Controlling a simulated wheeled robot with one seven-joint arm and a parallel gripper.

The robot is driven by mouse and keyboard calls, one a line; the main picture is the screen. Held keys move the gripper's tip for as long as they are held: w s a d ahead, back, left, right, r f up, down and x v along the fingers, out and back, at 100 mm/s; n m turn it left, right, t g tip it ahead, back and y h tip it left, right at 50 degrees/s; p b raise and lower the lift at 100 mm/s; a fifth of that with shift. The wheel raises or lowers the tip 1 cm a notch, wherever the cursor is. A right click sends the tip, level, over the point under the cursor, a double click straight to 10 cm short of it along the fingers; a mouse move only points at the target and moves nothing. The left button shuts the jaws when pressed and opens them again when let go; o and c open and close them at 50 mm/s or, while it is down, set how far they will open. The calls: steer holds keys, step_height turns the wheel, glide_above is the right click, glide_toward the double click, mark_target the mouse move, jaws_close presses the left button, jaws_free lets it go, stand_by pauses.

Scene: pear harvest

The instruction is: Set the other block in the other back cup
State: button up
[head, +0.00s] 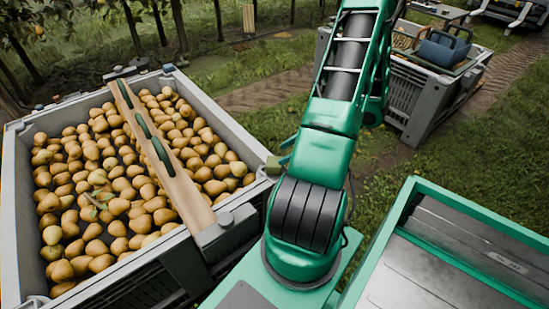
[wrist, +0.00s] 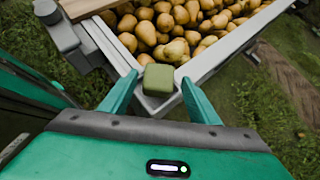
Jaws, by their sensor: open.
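An olive-green block (wrist: 158,77) sits at the corner of the pear crate (wrist: 222,52), in the pale cup (wrist: 152,103) there. The cup's rim shows around its lower part; how deep the block sits is hidden. My gripper (wrist: 160,80) is open, with one teal finger on each side of the block and a gap showing beside it. In the head view the block (head: 272,165) shows at the crate's right corner, and my gripper (head: 284,153) is partly hidden behind my arm. I cannot make out another block for certain.
A wooden plank (head: 160,150) with dark green grips lies across the crate over many pears (head: 115,205). A second grey crate (head: 405,98) with a blue container (head: 445,50) stands behind right. Grass lies between.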

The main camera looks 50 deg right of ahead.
steer(key=a+r+n+g+h, duration=0.2)
steer(key=a+r+n+g, duration=0.5)
steer(key=a+r+n, duration=0.6)
steer(key=s+a+r+n+h, duration=0.1)
steer(key=s+a+r+n, duration=0.2)
steer(key=s+r+n, duration=0.2)
steer(key=s+a+r+n+g+h, duration=0.1)
steer(key=s+a+r+n, duration=0.3)
steer(key=r, duration=0.4)
steer(key=shift+s+a+r+n+h, duration=0.3)
steer(key=shift+s+n+h, duration=0.15)
steer(key=shift+n, duration=0.15)
steer(key=shift+w+f, duration=0.3)
steer(key=shift+w, duration=0.2)
